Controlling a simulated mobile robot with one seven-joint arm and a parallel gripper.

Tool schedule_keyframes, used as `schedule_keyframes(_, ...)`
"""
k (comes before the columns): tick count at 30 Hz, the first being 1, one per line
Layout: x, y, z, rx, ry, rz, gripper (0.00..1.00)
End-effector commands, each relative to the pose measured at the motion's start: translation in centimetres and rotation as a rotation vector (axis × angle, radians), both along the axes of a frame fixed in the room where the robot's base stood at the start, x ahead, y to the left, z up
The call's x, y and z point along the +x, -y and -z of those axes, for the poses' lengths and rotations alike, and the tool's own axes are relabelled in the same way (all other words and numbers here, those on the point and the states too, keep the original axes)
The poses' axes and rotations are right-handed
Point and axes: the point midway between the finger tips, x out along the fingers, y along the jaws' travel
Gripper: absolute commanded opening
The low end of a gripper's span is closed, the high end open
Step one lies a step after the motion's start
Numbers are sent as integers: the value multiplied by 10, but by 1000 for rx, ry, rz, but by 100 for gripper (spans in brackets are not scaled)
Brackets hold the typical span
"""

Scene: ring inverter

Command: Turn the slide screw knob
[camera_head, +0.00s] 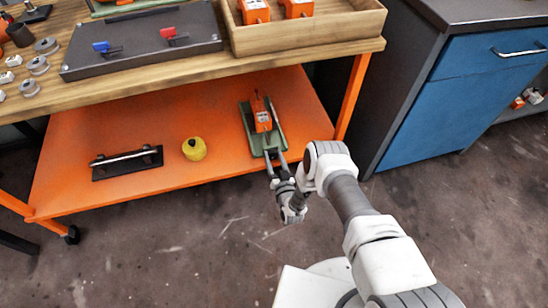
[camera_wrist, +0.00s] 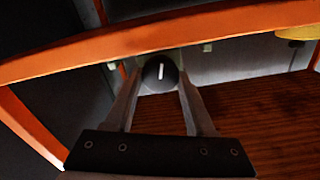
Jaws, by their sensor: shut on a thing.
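The slide screw unit has a green base (camera_head: 252,133) with an orange block (camera_head: 263,122) on it, and lies on the orange lower shelf near its right front. In the wrist view its round black knob (camera_wrist: 160,74) with a white mark faces me. My gripper (camera_head: 276,156) is at the near end of the green base. In the wrist view the two fingers of my gripper (camera_wrist: 159,80) lie on either side of the knob, shut on it. In the head view I cannot make out the knob at the fingertips.
The orange shelf (camera_head: 100,195) also holds a yellow object (camera_head: 194,149) and a dark plate with a bar (camera_head: 127,162) to the left. The wooden bench top (camera_head: 245,67) overhangs the shelf. A blue cabinet (camera_head: 430,105) stands at right. An orange table leg (camera_head: 353,95) is close to the unit.

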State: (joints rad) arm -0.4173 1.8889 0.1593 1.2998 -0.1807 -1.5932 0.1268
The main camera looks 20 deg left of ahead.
Motion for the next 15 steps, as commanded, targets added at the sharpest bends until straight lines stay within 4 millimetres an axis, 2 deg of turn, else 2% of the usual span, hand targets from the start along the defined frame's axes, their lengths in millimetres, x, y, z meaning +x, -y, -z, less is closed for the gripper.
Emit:
schedule_keyframes(8, 0, -1, 0, -72, 45, -1, 0)
schedule_keyframes(15, -1, -2, -1, -227, 141, -2, 0)
